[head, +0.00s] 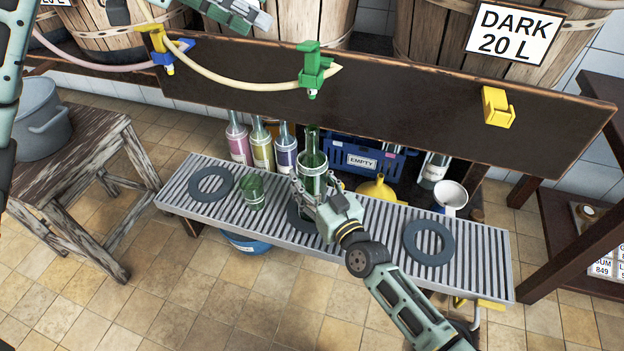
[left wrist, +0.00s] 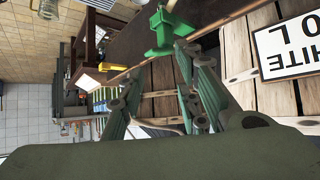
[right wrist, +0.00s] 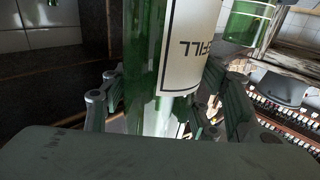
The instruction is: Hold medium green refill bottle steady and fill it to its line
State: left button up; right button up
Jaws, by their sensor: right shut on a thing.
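The green refill bottle (head: 313,162) stands upright over the slatted rack, below a green clamp (head: 313,68) on the dark board. My right gripper (head: 322,200) is shut around its lower body. The right wrist view shows the green glass (right wrist: 143,60) and its white label (right wrist: 190,45) close up between the fingers. The fill line and liquid level cannot be made out. My left gripper (head: 232,14) is high at the top edge, above the board, its fingers apart. The left wrist view shows the green clamp (left wrist: 163,35) beyond the fingers. A pale hose (head: 235,82) ends at the clamp.
A green glass (head: 254,192) and dark ring mats (head: 428,243) sit on the rack (head: 382,228). A wooden table (head: 75,165) stands left.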

pick_arm(q)
jog(key=shift+c, duration=0.5)
jog(key=shift+d+r, duration=0.1)
jog(key=c, duration=0.6)
jog(key=d+r+n+y, duration=0.1)
jog(key=d+r, duration=0.1)
jog(key=w+d+r+n+y, duration=0.1)
jog(key=d+r+n, duration=0.1)
jog(key=shift+w+d+r+y, duration=0.1)
jog(key=shift+d+y, duration=0.05)
jog(key=shift+y, duration=0.25)
grip_shut()
jog(key=s+d+r+n+t+y, duration=0.1)
jog(key=d+r+n+y, duration=0.2)
jog(key=r+n, duration=0.3)
jog(key=shift+s+y, duration=0.2)
jog(key=shift+y, duration=0.5)
jog(key=shift+r, duration=0.1)
